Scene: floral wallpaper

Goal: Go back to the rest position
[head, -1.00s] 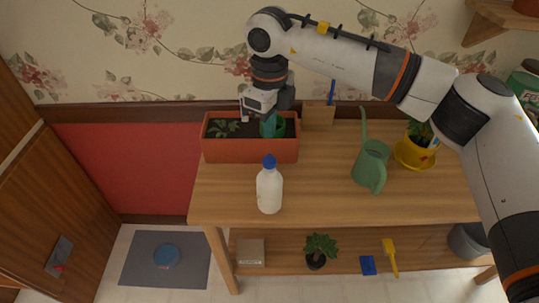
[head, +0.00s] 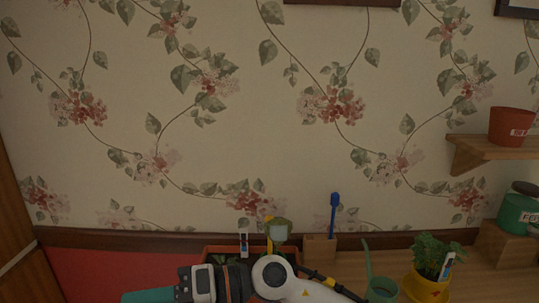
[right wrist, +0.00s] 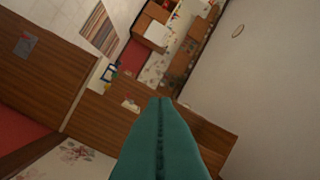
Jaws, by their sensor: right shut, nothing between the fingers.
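My right gripper (head: 148,296) lies at the bottom edge of the head view and points left, in front of the planter. Its teal fingers are pressed together in the right wrist view (right wrist: 160,110), with nothing between them. My right arm (head: 275,277) crosses in front of the terracotta planter (head: 222,249) and hides most of it. My left gripper is not in view.
The wooden bench (head: 341,268) holds a wooden block (head: 319,250) with a blue stick, a green watering can (head: 382,288) and a plant in a yellow pot (head: 426,290). A wall shelf (head: 490,150) bears a terracotta pot (head: 508,127). The wallpapered wall is behind.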

